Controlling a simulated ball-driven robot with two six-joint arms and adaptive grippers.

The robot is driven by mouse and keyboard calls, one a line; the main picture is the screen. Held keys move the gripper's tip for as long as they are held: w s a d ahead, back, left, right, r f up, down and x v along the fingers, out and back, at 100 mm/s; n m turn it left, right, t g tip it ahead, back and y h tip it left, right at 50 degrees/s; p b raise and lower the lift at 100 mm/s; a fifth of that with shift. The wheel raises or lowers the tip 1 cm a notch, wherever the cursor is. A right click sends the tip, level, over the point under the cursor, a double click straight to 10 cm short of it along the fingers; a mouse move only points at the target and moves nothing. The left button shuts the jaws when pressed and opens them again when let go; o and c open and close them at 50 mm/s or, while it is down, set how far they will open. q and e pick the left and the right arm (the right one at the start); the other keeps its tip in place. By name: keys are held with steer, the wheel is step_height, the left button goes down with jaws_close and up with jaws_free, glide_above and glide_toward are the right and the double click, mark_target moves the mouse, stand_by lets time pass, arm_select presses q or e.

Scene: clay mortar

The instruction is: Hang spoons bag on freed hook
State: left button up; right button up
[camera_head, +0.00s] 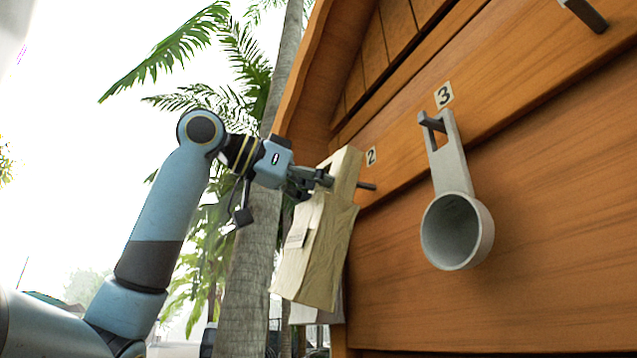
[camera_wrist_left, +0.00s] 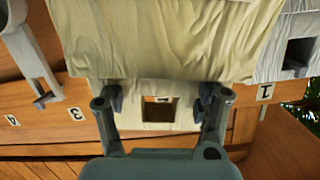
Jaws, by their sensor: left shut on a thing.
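A cream cloth bag (camera_head: 318,250) with a small tag hangs tilted from my left gripper (camera_head: 325,178), beside the wooden wall at label 2. In the left wrist view my left gripper (camera_wrist_left: 161,98) is shut on the bag's top band, with a finger at each side of its handle opening. The bag also shows in the left wrist view (camera_wrist_left: 160,45). The dark hook at label 2 (camera_head: 367,186) shows at the right edge of the bag's top. Whether it passes through the opening cannot be told. My right gripper is out of view.
A grey scoop (camera_head: 458,230) hangs on the hook at label 3 (camera_head: 443,95), close to the right. A pale item (camera_wrist_left: 298,40) hangs near label 1 (camera_wrist_left: 265,92) in the left wrist view. Another hook (camera_head: 583,14) is at the upper right. The air left of the wall is open.

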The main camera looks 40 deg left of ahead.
arm_select(q)
steer(key=p+x, duration=0.2)
steer(key=x, duration=0.3)
steer(key=shift+f, duration=0.15)
stand_by(0.3)
steer(key=shift+d+f, duration=0.1)
steer(key=shift+f, duration=0.05)
stand_by(0.4)
steer(key=o, duration=1.8)
steer(key=shift+w, duration=0.15)
steer(key=v, duration=0.6)
steer(key=shift+v, duration=0.8)
